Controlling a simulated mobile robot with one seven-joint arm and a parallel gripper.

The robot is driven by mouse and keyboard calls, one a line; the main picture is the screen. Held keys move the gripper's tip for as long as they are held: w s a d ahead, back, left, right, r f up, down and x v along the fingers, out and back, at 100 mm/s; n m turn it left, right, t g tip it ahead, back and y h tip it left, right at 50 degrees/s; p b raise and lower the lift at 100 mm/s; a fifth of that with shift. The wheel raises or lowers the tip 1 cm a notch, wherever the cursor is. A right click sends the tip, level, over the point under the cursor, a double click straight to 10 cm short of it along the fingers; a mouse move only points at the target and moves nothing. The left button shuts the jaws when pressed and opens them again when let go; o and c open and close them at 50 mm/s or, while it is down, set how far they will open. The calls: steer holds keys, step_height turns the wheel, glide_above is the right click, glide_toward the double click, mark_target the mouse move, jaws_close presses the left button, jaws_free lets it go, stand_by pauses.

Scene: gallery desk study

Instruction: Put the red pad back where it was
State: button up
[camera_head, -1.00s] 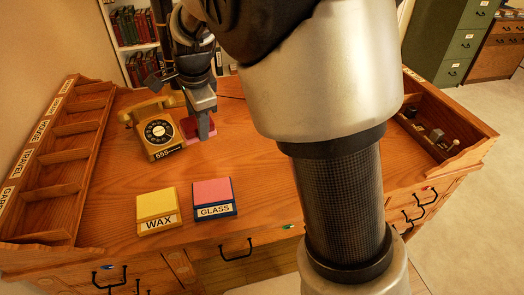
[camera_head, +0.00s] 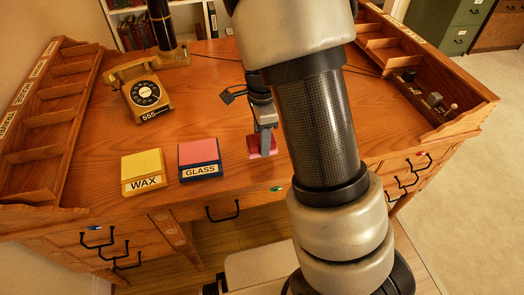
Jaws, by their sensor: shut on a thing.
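The red pad (camera_head: 254,153) is low over the desk, right of the pink pad block labelled GLASS. My gripper (camera_head: 264,146) is shut on the red pad, and its fingers point down. The fingers and my arm hide part of the pad. I cannot tell whether the pad touches the desk top. The GLASS block (camera_head: 199,158) has a blue base and a pink top. The WAX block (camera_head: 143,171) has a yellow top and sits left of it.
A yellow rotary telephone (camera_head: 145,92) stands behind the blocks. A black and brass upright object (camera_head: 164,35) stands at the back. Labelled compartments (camera_head: 45,110) line the left edge, and a tray (camera_head: 425,90) with small items the right. The desk middle is clear.

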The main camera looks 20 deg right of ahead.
steer(key=shift+f+b, duration=0.5)
steer(key=shift+f, duration=1.45)
steer(key=shift+f, duration=0.15)
steer(key=o, duration=0.9)
step_height(320, 180, up, 12)
steer(key=p, duration=0.3)
steer(key=s+r+n+t, duration=0.2)
steer(key=s+r+n, duration=0.3)
steer(key=s+n, duration=0.1)
steer(key=s+r+n+t, duration=0.1)
steer(key=s+r+n, duration=0.5)
steer(key=s+r+n+t, duration=0.2)
steer(key=s+r+n, duration=0.4)
steer(key=shift+s+a+r+t, duration=0.1)
steer(key=shift+s+r+t, duration=0.1)
steer(key=shift+t, duration=0.1)
